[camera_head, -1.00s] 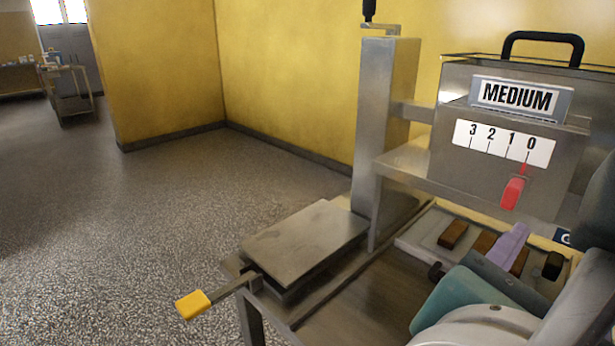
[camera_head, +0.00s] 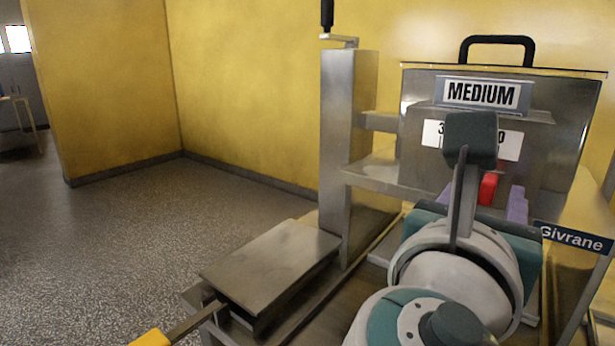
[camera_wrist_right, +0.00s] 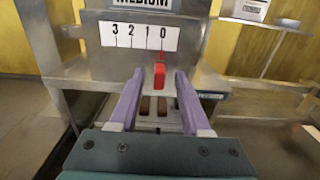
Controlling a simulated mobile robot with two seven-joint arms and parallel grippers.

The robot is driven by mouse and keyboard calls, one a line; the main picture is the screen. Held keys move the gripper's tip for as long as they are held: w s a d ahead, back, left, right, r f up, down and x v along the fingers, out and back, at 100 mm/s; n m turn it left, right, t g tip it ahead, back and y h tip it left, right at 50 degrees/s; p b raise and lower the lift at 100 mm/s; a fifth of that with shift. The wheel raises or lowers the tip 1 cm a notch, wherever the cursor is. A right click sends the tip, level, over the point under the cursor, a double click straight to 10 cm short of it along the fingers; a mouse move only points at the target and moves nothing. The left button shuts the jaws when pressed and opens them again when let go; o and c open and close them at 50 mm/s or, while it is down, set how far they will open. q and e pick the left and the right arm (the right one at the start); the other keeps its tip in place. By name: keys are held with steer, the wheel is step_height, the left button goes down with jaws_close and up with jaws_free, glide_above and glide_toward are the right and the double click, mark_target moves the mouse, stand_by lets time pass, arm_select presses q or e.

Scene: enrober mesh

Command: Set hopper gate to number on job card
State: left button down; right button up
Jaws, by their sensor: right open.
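The hopper (camera_head: 560,115) bears a MEDIUM plate (camera_head: 482,93) and a white scale (camera_head: 510,145) with numbers 3, 2, 1, 0 from left to right. My right arm hides the middle of this scale in the head view; the whole scale (camera_wrist_right: 138,37) shows in the right wrist view. The red gate handle (camera_head: 488,188) hangs below it, its pointer at 0. In the right wrist view my right gripper (camera_wrist_right: 159,82) is open, its purple fingers either side of the red handle (camera_wrist_right: 160,70); contact cannot be told. No number card is readable. My left gripper is out of view.
Brown bars (camera_wrist_right: 144,106) lie under the hopper. A steel column (camera_head: 338,150) with a crank stands left of it. A flat steel plate (camera_head: 270,262) and a yellow handle (camera_head: 150,339) are at the front left. A Givrane sign (camera_head: 572,237) is at the right.

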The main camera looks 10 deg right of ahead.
steer(key=shift+c, duration=0.2)
jaws_close()
stand_by(1.3)
